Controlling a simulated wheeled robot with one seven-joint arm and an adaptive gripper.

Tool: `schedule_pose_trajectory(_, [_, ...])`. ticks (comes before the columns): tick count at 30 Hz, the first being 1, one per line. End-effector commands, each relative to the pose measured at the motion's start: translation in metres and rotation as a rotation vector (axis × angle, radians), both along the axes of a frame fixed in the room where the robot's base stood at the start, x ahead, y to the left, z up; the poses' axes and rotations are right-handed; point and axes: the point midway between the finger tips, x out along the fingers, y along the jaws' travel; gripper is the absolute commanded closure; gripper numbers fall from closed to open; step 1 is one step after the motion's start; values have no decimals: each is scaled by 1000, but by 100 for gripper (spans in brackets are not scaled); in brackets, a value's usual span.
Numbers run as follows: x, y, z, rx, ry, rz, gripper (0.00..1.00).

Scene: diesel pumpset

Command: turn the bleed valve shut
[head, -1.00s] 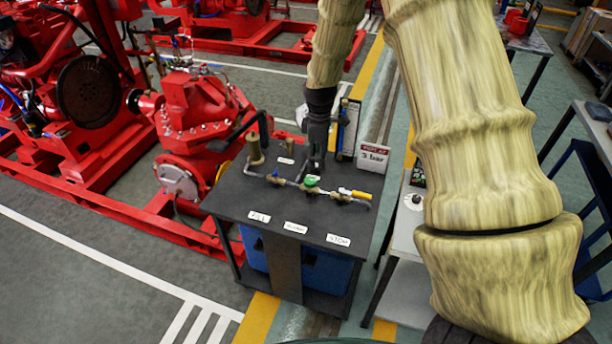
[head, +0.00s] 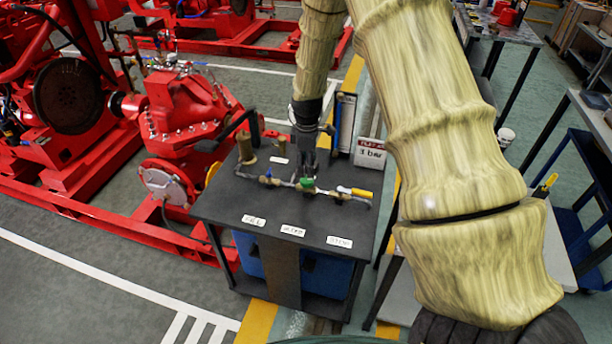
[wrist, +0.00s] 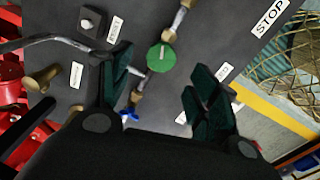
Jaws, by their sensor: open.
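A dark bench top (head: 225,193) carries a pipe run with a blue handle, a green handle and a yellow handle. The green round handle (wrist: 161,57), in the middle above the centre label, appears to be the bleed valve; it also shows in the head view (head: 307,184). My gripper (wrist: 162,74) is open and empty. Its dark fingers stand on either side of the pipe, with the green handle just beyond the gap between their tips. In the head view my gripper (head: 307,167) is just above and behind the handle. Contact cannot be told.
The blue handle (wrist: 130,116) is close to the fingers. The yellow handle (head: 358,192) is at the pipe's right end. A brass post (head: 246,150) stands at the back left of the bench. A "3 bar" sign (head: 370,154) stands behind right. Red pumpsets (head: 180,105) fill the left.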

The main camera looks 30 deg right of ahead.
Motion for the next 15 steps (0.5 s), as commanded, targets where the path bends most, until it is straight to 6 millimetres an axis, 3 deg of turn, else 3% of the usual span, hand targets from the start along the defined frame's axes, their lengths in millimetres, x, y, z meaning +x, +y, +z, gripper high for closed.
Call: schedule_pose_trajectory(15, [1, 2, -54, 1, -1, 3, 39])
